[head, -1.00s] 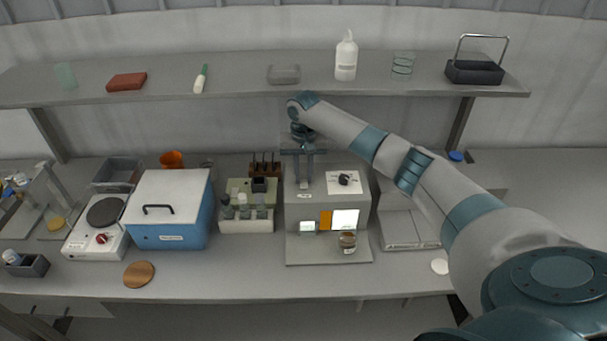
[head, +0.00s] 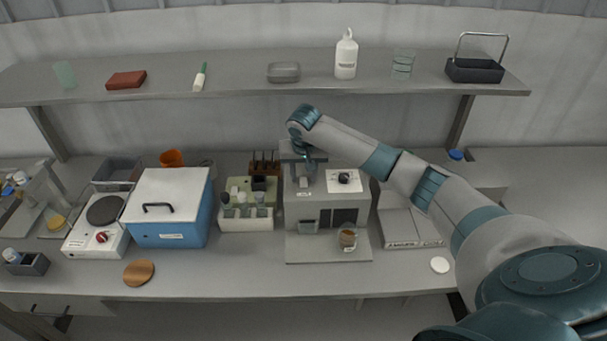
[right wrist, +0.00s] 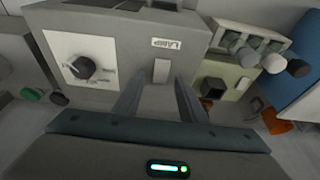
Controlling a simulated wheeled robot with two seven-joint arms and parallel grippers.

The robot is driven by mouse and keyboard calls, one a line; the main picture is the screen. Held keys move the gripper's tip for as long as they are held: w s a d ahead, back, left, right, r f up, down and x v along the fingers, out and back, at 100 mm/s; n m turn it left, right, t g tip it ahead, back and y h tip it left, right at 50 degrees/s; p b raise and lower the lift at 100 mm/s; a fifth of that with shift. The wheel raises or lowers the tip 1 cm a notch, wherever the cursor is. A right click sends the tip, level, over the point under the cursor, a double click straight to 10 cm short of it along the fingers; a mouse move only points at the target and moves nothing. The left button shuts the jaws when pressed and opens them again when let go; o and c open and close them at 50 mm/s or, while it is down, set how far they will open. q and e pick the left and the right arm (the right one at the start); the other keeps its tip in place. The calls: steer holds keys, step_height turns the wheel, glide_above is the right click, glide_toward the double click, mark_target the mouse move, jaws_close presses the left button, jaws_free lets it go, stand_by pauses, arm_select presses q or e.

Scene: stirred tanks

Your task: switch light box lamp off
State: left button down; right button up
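The light box (head: 328,213) is a grey cabinet at the middle of the bench. Its front windows (head: 343,217) are dark. On its top are a dial on a white plate (head: 344,179) and a small pale lamp switch (right wrist: 161,71) beside a LAMP label (right wrist: 166,43). My right gripper (head: 304,176) is over the left part of the box top, at the switch. In the right wrist view its two fingers (right wrist: 160,85) are apart with nothing between them, pointing toward the switch. I cannot tell whether they touch it. My left gripper is not in view.
A rack of bottles (head: 246,222) and a blue chest (head: 168,210) are to the left. A shelf (head: 230,92) with several items runs above. The bench front is mostly clear.

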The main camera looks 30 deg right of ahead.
steer(key=shift+r, duration=0.15)
steer(key=shift+s+a+r+b, duration=0.15)
steer(key=shift+r+b, duration=0.25)
steer(key=shift+r, duration=0.2)
steer(key=b+v, duration=0.4)
steer(key=v, duration=1.2)
steer(key=shift+s+f, duration=0.1)
